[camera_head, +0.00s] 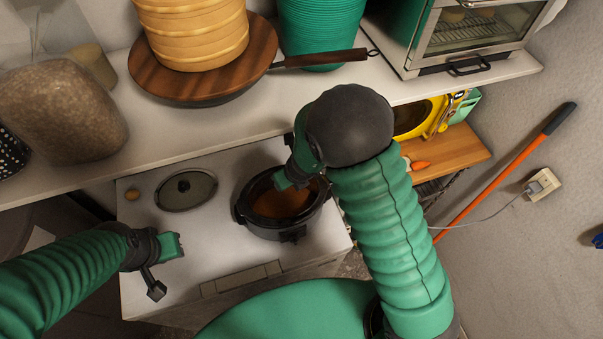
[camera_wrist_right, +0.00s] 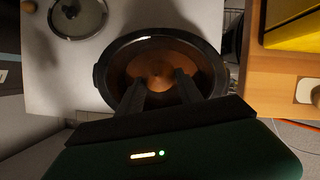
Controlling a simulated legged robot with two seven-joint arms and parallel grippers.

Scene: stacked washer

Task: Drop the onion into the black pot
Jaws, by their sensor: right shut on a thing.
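The black pot (camera_head: 290,230) stands on the white counter and has brown-orange contents. It also shows in the right wrist view (camera_wrist_right: 104,75). My right gripper (camera_head: 295,184) is over the pot, pointing down. In the right wrist view its dark fingers (camera_wrist_right: 161,88) are shut on a small brownish thing, the onion (camera_wrist_right: 160,82), which barely stands out against the pot's contents. The onion cannot be made out in the head view. My left gripper (camera_head: 163,265) is open and empty at the counter's front left, apart from the pot.
A wooden surface (camera_head: 455,155) is at right.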

